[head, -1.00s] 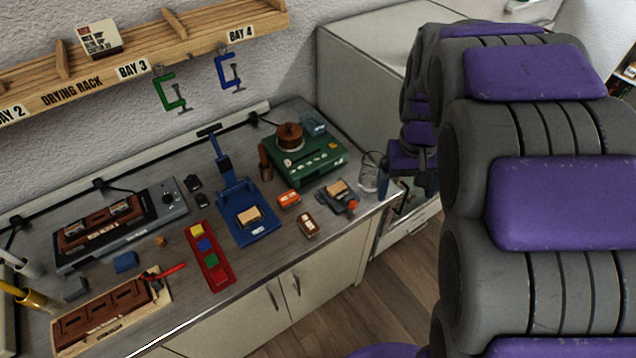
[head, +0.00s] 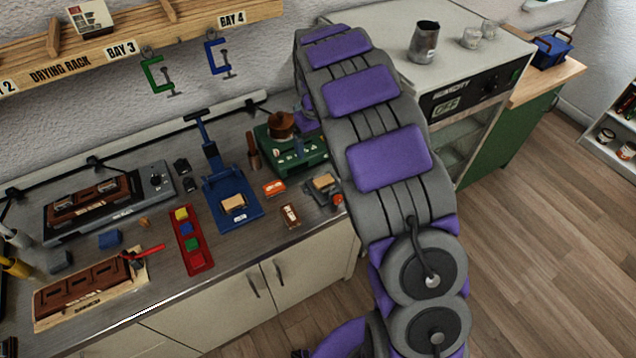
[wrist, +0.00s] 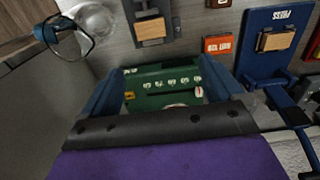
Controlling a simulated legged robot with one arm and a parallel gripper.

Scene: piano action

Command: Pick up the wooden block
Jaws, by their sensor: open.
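Two light wooden blocks show, and I cannot tell which one the task means. One block (head: 233,203) lies on the base of a blue press (head: 212,160); it also shows at the right of the wrist view (wrist: 277,40). The other block (head: 323,182) sits on a small grey vise-like holder, near the top of the wrist view (wrist: 150,29). My gripper (wrist: 162,66) is open and empty, its two blue fingers apart with the green machine (wrist: 165,88) between them in view. In the head view my gripper is mostly hidden behind my arm.
The green machine (head: 275,150) stands beside my arm. An orange box (head: 274,188) and a brown box (head: 290,215) lie between the blocks. A red tray (head: 192,255) with coloured pieces is left of them.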

